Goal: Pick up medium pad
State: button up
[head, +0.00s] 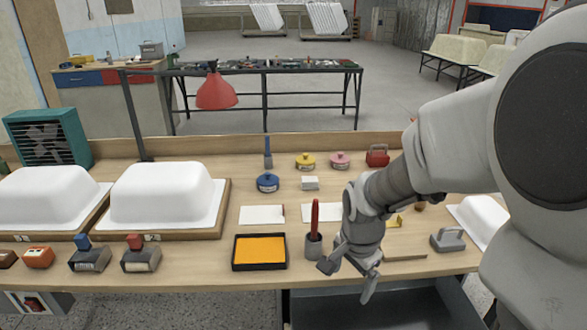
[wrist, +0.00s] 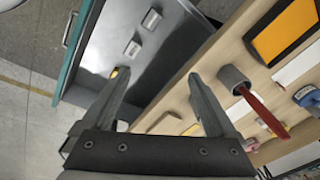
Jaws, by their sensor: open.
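No thing in view is clearly marked as the medium pad, so I cannot tell which one it is. My gripper (head: 347,280) hangs at the bench's front edge, right of a grey cup holding a red-handled tool (head: 315,216). In the wrist view my gripper (wrist: 157,82) is open with nothing between its fingers. Beyond them is an open grey drawer or tray (wrist: 115,30) with small pale pieces (wrist: 132,48) and a yellow spot, too small to identify. A thin tan piece (head: 405,257) lies on the bench to the gripper's right.
A black tray with an orange surface (head: 259,252) lies left of the cup. Blocks with blue and red handles (head: 141,255) stand front left. White shells (head: 160,193) stand behind them. A grey handled block (head: 447,240) sits right. White sheets (head: 262,215) lie mid-bench.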

jog(key=f+m+b, duration=0.2)
jog(key=f, duration=0.8)
jog(key=w+f+m+g+b, duration=0.1)
jog(key=f+m+b, duration=0.1)
jog(key=f, duration=0.9)
jog(key=w+f+m+g+b, duration=0.1)
jog(key=f+b, duration=0.3)
jog(key=f, duration=0.6)
jog(key=shift+w+a+f+m, duration=0.1)
jog(key=shift+a+f+m, duration=0.1)
jog(key=shift+f+m, duration=0.3)
jog(key=f, duration=0.1)
jog(key=f+b, duration=0.1)
jog(key=f, duration=0.1)
jog(key=f+b, duration=0.1)
jog(key=f, duration=0.1)
jog(key=shift+s+a, duration=0.1)
jog(key=shift+s, duration=0.25)
jog(key=c, duration=1.5)
jog(key=shift+o, duration=0.2)
jog(key=shift+r, duration=0.15)
notch_tip(320, 180, up, 4)
jog(key=shift+r+p, duration=0.1)
jog(key=shift+p, duration=0.75)
jog(key=s+d+r+p, duration=0.2)
jog(key=s+d+r, duration=0.4)
jog(key=d, duration=0.4)
jog(key=shift+r+p, duration=0.3)
jog(key=shift+p, duration=0.1)
